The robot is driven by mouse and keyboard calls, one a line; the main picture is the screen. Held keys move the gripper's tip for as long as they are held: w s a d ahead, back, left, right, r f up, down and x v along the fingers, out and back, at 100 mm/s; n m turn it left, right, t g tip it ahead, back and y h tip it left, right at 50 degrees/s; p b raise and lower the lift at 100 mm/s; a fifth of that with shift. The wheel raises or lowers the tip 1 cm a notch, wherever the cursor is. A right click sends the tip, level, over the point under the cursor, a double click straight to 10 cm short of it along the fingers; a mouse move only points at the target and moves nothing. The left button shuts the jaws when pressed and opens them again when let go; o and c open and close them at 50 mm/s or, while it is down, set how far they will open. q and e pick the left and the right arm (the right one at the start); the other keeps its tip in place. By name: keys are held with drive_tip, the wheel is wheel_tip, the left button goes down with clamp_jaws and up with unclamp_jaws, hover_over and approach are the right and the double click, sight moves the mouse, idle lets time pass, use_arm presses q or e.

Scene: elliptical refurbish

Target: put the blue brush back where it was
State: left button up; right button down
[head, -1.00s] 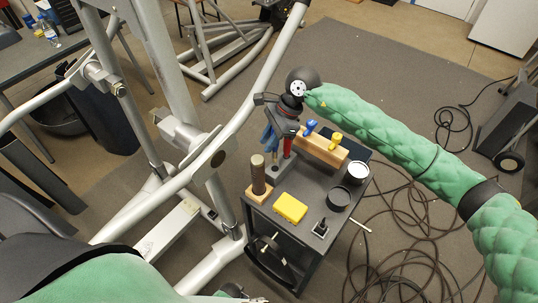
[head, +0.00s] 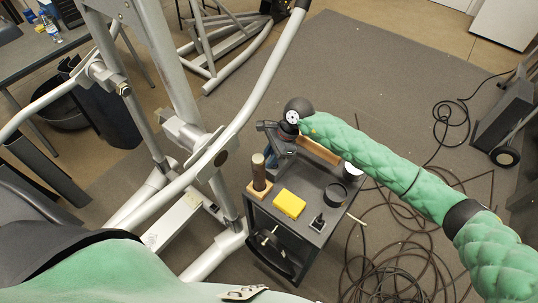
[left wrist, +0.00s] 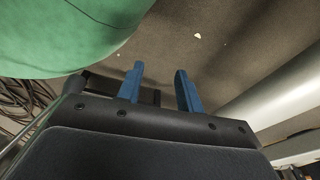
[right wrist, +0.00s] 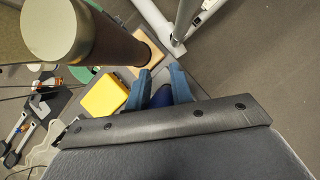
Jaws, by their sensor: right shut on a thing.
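My right gripper (head: 272,158) hangs over the back left part of the dark cart (head: 290,229). In the right wrist view the gripper (right wrist: 160,88) has its blue fingers close around a dark blue piece (right wrist: 160,97), which looks like part of the blue brush. The rest of the brush is hidden. A wooden block (head: 319,151) is partly covered by my right arm at the cart's back edge. My left gripper (left wrist: 160,88) is open and empty above the floor in the left wrist view.
A dark upright cylinder on a wooden base (head: 258,175) stands at the cart's left. A yellow block (head: 290,204), a small black tool (head: 317,223) and a round black container (head: 335,195) are on top. Exercise machine bars (head: 215,155) rise on the left; cables lie right.

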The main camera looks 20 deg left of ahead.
drive_tip(key=c, duration=1.2)
unclamp_jaws()
drive_tip(key=shift+c, duration=0.2)
use_arm(q)
drive_tip(key=shift+f, duration=0.1)
use_arm(e)
drive_tip(key=shift+w+d+r+b, duration=0.1)
drive_tip(key=shift+r+b, duration=0.1)
drive_tip(key=shift+b, duration=0.1)
drive_tip(key=b+v, duration=0.2)
drive_tip(key=v, duration=0.2)
drive_tip(key=shift+w+r+b, duration=0.1)
drive_tip(key=shift+r+b, duration=0.05)
drive_tip(key=shift+b, duration=0.25)
use_arm(q)
drive_tip(key=w+d+r+b, duration=0.3)
drive_tip(key=w+d+r, duration=0.1)
drive_tip(key=w+r, duration=0.5)
drive_tip(key=shift+w+d, duration=0.15)
drive_tip(key=shift+d, duration=0.15)
use_arm(e)
drive_tip(key=v, duration=0.7)
